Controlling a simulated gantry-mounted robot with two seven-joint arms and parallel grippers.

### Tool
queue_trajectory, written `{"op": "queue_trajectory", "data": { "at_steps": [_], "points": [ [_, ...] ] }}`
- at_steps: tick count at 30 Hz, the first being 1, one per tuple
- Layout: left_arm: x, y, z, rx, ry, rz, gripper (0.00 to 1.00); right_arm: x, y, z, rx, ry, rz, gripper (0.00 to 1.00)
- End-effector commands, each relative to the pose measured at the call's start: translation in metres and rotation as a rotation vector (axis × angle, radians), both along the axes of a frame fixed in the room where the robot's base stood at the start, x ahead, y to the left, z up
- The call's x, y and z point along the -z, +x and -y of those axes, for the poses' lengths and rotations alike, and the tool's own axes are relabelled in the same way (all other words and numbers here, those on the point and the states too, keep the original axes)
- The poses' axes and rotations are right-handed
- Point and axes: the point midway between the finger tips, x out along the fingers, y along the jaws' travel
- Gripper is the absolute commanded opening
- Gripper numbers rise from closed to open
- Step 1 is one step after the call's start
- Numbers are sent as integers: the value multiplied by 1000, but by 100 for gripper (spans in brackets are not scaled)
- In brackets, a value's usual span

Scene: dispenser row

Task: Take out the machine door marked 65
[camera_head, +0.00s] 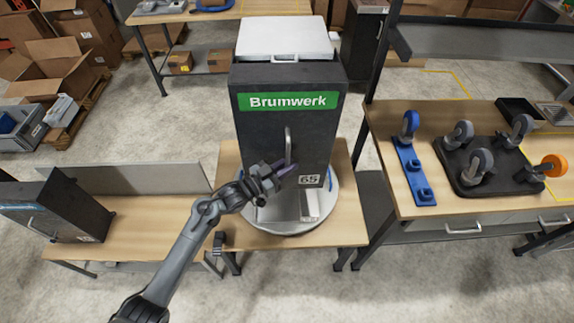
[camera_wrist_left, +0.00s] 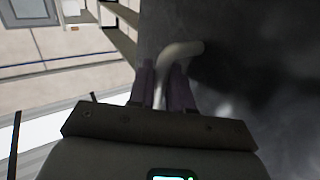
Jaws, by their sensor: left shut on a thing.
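The dark machine door (camera_head: 261,137) bears a green Brumwerk label (camera_head: 288,101) and a white 65 mark (camera_head: 309,180). It stands upright at the front of a light-topped machine (camera_head: 284,38). A vertical metal handle (camera_head: 288,146) is on its front. My left gripper (camera_head: 284,171) is at the lower part of that handle. In the left wrist view, its two purple fingers (camera_wrist_left: 163,88) are closed around the bent metal handle (camera_wrist_left: 183,50), close to the dark door surface (camera_wrist_left: 250,70). My right gripper is in neither view.
A round metal turntable (camera_head: 270,217) sits below the door on a wooden table (camera_head: 348,225).

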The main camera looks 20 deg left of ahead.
Motion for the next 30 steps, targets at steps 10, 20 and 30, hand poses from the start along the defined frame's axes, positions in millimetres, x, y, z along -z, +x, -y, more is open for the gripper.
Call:
{"op": "queue_trajectory", "data": {
  "at_steps": [10,20,30],
  "points": [
    [-6,-9,5,-1,-2,11,0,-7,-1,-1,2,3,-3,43],
    [-6,-22,10,-2,-1,11,0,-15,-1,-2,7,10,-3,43],
    [-6,-34,16,-1,-1,12,0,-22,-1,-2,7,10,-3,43]
  ]
}}
